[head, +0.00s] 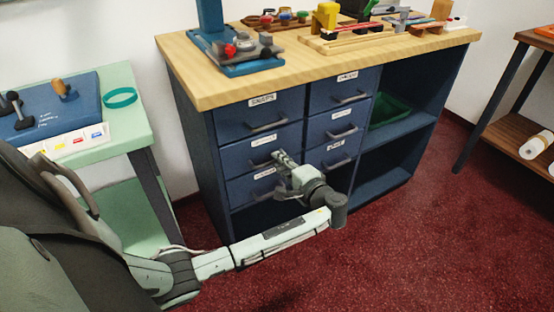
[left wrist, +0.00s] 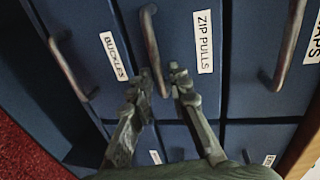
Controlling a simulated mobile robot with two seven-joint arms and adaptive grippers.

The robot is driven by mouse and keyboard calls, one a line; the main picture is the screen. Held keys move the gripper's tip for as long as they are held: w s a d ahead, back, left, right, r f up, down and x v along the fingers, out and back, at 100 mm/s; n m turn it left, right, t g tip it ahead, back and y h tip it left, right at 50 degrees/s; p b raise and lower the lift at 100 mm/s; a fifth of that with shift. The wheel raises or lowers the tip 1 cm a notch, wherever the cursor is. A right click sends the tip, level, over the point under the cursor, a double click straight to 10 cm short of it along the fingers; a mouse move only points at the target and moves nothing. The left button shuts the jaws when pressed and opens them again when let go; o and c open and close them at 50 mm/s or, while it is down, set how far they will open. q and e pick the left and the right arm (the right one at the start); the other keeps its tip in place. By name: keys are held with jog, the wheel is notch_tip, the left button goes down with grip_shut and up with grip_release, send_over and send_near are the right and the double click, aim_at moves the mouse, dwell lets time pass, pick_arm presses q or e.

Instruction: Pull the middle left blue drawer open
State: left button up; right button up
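The middle left blue drawer (head: 236,158) is in the left column of the blue cabinet and looks shut. In the left wrist view the drawer (left wrist: 185,75) carries a "ZIP PULLS" label, and its grey bar handle (left wrist: 152,45) runs down toward my fingers. My left gripper (head: 281,157) is in front of this drawer, near the right end of its handle. In the left wrist view its fingers (left wrist: 168,82) are apart, with the handle's near end between the tips. I cannot tell whether they touch it. My right gripper is out of view.
The "SNAPS" drawer (head: 258,113) is above and the "BUCKLES" drawer (left wrist: 85,50) below. A second column of drawers (head: 325,128) and open shelves with a green bin (head: 389,110) are to the right. A pale green table (head: 140,128) stands left. Red carpet lies clear in front.

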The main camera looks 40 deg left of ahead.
pick_arm(q)
jog(key=shift+x, duration=0.95)
jog(key=shift+c, duration=0.6)
grip_shut()
